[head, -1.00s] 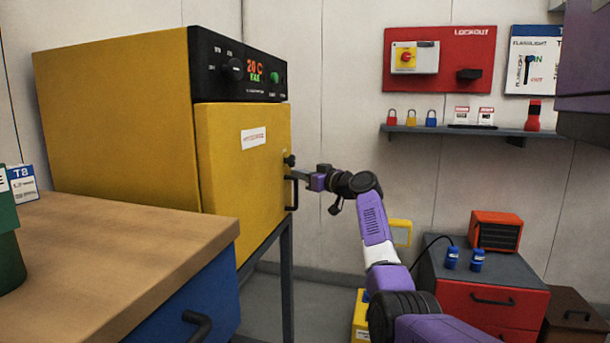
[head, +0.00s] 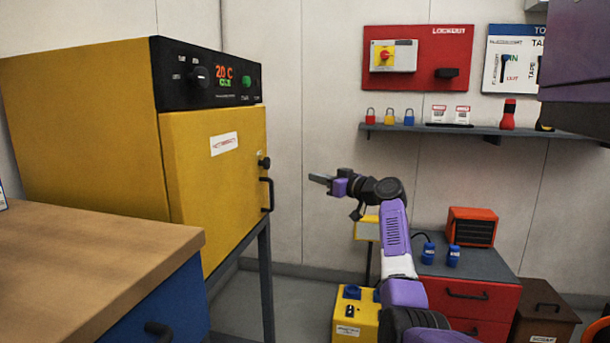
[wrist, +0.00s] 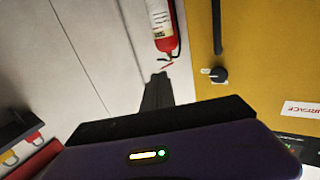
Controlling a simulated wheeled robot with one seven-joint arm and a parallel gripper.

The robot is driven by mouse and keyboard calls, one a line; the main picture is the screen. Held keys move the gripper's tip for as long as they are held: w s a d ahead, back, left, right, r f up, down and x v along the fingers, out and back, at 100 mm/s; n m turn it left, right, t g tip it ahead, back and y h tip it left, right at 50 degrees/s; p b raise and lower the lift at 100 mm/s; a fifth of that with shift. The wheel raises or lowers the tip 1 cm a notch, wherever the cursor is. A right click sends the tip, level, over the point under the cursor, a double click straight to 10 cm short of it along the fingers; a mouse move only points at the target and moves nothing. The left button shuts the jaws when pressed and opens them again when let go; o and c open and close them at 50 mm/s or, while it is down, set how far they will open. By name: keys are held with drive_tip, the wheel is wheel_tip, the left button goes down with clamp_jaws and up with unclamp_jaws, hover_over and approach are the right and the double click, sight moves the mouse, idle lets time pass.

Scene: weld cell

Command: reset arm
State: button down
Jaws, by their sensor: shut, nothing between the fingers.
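My gripper (head: 320,179) is shut and empty in the head view. It is held out to the right of the yellow oven (head: 85,125), with a clear gap between its fingertips and the dark door handle (head: 268,194). The oven door (head: 215,185) looks closed, and its panel shows 20 C. My arm is stretched out in front of the back wall. In the wrist view the gripper's fingers (wrist: 158,88) are together with nothing between them. The oven's yellow door (wrist: 255,60) shows there at the right, with its dark knob (wrist: 218,75).
A wooden-topped bench (head: 90,250) stands at the front left. A red cabinet (head: 470,300) and a yellow box (head: 355,318) stand low near my arm. A shelf (head: 470,130) with padlocks is on the back wall. A fire extinguisher (wrist: 162,25) shows in the wrist view.

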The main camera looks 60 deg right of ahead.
drive_tip(key=shift+s+d, duration=0.1)
drive_tip(key=shift+s, duration=0.3)
